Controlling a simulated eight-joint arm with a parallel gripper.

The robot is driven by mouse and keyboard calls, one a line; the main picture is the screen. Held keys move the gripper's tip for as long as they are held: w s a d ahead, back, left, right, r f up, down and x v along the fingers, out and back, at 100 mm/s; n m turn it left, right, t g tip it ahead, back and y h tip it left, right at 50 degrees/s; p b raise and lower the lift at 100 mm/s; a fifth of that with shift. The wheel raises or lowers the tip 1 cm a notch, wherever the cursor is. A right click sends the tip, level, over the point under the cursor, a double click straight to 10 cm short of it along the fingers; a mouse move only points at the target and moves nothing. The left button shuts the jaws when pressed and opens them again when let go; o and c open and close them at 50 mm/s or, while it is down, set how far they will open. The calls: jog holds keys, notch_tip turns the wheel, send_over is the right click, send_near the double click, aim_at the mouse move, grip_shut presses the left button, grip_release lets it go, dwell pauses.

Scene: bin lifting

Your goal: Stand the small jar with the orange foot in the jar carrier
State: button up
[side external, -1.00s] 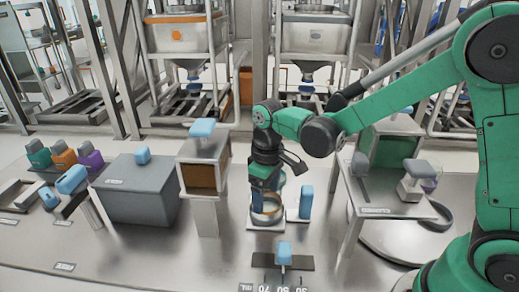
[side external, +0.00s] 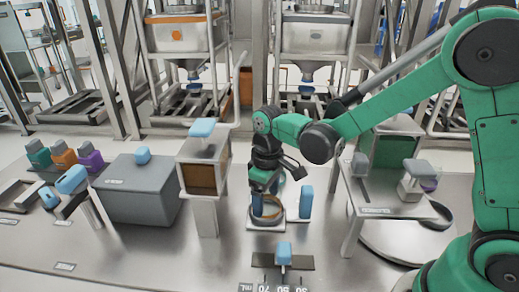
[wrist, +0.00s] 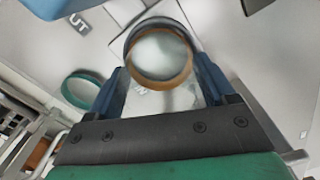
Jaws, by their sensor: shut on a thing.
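The small jar shows in the wrist view as a clear round ring with an orange-brown foot (wrist: 160,77). In the wrist view my gripper (wrist: 162,85) is shut on the jar, which sits between the fingertips. I cannot tell for sure which fixture is the jar carrier.
A blue upright block (side external: 306,202) stands close right of the jar. A box on a post (side external: 205,175) and a grey bin (side external: 139,190) stand left. A raised metal table (side external: 390,198) is to the right. A green ring (wrist: 84,91) lies nearby in the wrist view.

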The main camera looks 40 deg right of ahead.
jog(key=shift+f, duration=0.5)
dwell(0.8)
jog(key=o, duration=1.2)
jog(key=shift+r, duration=4)
jog(key=shift+s+d+r+m+t, duration=0.45)
jog(key=shift+s+d+m+t, duration=0.2)
jog(key=shift+s+t, duration=0.55)
jog(key=shift+s+d+r+m+t, duration=0.45)
jog(key=shift+s+d+m+t, duration=0.25)
jog(key=shift+s+t, duration=0.55)
jog(key=shift+s+d+r+m+t, duration=0.45)
jog(key=shift+s+d+m+t, duration=0.2)
jog(key=shift+s+t, duration=0.55)
